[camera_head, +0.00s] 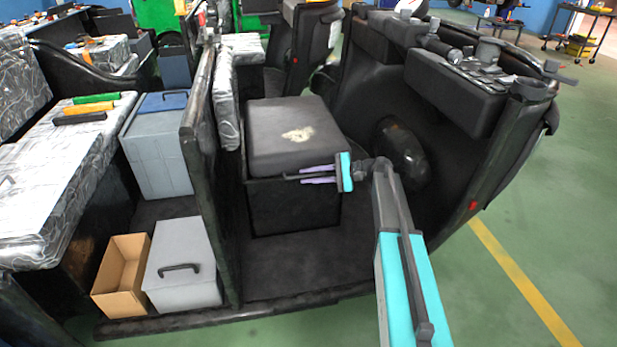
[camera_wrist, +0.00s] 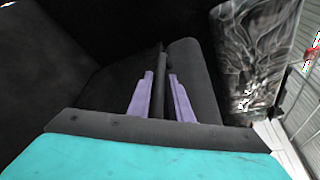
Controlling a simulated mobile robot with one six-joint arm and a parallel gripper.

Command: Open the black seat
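The black seat (camera_head: 295,135) is a dark, boxy cushion with a pale worn patch on top. It sits on a black box base (camera_head: 295,207) inside the rickshaw, and its lid looks down. My gripper (camera_head: 302,175) is at the seat's front right edge, its purple fingers pointing left along the seam between cushion and base. In the wrist view, my gripper (camera_wrist: 160,88) has its fingers apart, with a narrow dark edge between them. I cannot tell whether either finger touches that edge. The seat (camera_wrist: 193,75) fills part of that view as dark surfaces.
A dark upright panel (camera_head: 203,160) stands left of the seat. Beyond it are a grey toolbox (camera_head: 182,255) and a cardboard box (camera_head: 121,275). The dark front body with handlebars (camera_head: 470,75) rises at right. The rickshaw floor (camera_head: 300,262) before the seat is clear.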

